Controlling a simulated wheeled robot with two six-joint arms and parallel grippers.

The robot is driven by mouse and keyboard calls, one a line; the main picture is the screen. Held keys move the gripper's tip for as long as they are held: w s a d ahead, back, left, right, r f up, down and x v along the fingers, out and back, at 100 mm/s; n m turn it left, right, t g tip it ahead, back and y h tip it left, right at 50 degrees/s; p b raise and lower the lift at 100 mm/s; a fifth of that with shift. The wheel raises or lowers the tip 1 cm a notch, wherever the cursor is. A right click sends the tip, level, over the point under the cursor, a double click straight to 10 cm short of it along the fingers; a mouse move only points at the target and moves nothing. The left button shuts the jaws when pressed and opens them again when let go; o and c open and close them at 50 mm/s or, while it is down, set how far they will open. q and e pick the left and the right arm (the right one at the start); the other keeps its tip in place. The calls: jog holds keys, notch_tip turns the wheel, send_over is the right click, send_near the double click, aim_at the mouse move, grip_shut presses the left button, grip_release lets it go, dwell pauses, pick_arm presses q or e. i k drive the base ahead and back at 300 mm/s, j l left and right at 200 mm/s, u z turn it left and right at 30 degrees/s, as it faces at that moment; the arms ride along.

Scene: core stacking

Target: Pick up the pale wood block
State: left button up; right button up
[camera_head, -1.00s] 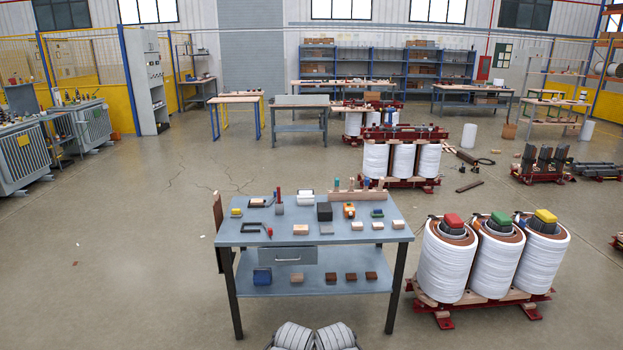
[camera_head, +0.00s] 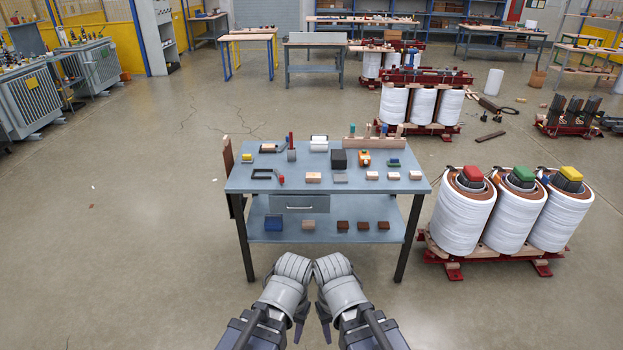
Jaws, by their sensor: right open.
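Several pale wood blocks lie on the top of the blue-grey workbench (camera_head: 240,183). One pale wood block (camera_head: 313,177) sits near the middle front, and smaller ones lie to its right, such as this pale block (camera_head: 393,176). I cannot tell which one the task means. My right gripper (camera_head: 326,329) is at the bottom centre, pointing down, open and well short of the bench. My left gripper (camera_head: 300,330) is beside it, small and dark; its jaws cannot be made out. Neither gripper is near a block.
The bench top also holds a black box (camera_head: 338,159), a yellow block (camera_head: 247,158) and tools. Its lower shelf bears a blue box (camera_head: 273,222) and brown blocks. Three white coils (camera_head: 463,213) stand right of the bench. Floor to the left is clear.

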aim_at(312, 177)
jog(key=i+j+u, duration=0.1)
jog(key=i+j, duration=0.2)
jog(key=i, duration=0.15)
jog(key=i+j+u, duration=0.15)
jog(key=i, duration=0.3)
jog(key=i+j+u, duration=0.1)
jog(key=i+j, duration=0.2)
jog(key=i, duration=0.15)
jog(key=i+j+u, duration=0.1)
jog(key=i, duration=0.35)
